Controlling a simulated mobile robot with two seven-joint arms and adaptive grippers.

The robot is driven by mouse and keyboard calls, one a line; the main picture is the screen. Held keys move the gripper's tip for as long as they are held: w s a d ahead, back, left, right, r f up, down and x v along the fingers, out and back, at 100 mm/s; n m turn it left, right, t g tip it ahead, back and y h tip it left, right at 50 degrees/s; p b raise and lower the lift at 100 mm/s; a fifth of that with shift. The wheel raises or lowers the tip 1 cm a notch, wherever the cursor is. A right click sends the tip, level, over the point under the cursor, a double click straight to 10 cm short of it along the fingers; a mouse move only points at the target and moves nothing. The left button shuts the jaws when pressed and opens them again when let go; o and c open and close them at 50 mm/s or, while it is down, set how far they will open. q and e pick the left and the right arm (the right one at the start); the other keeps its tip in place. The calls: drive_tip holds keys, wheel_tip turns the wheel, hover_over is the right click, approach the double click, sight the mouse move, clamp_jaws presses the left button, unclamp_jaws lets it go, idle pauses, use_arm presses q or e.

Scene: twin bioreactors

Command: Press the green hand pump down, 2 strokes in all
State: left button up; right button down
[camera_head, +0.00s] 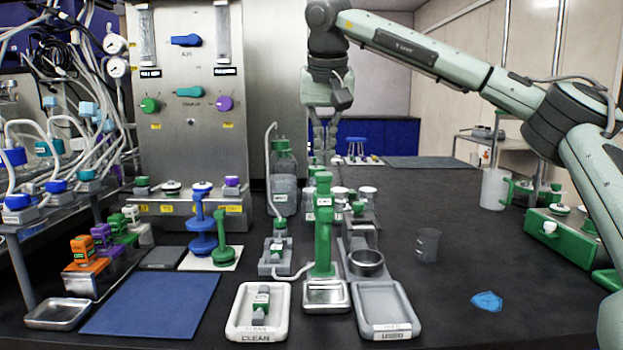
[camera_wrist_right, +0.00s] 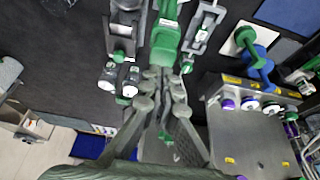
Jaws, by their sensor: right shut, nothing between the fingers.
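The green hand pump (camera_head: 322,240) stands upright in the middle of the bench, behind a small metal tray (camera_head: 327,296). In the right wrist view the pump's green top (camera_wrist_right: 166,38) lies just beyond my fingertips. My right gripper (camera_head: 323,158) points down above the pump's top and is shut, with nothing held. Its fingers also show close together in the right wrist view (camera_wrist_right: 164,76). A small gap appears between the fingertips and the pump, but the depth is hard to judge. My left gripper is out of view.
A tall bottle (camera_head: 284,186) stands behind left. A beaker (camera_head: 427,245) and a blue crumpled piece (camera_head: 487,301) are at right, with bare bench around them.

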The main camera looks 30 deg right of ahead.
drive_tip(key=shift+r, duration=0.1)
drive_tip(key=shift+r, duration=2.95)
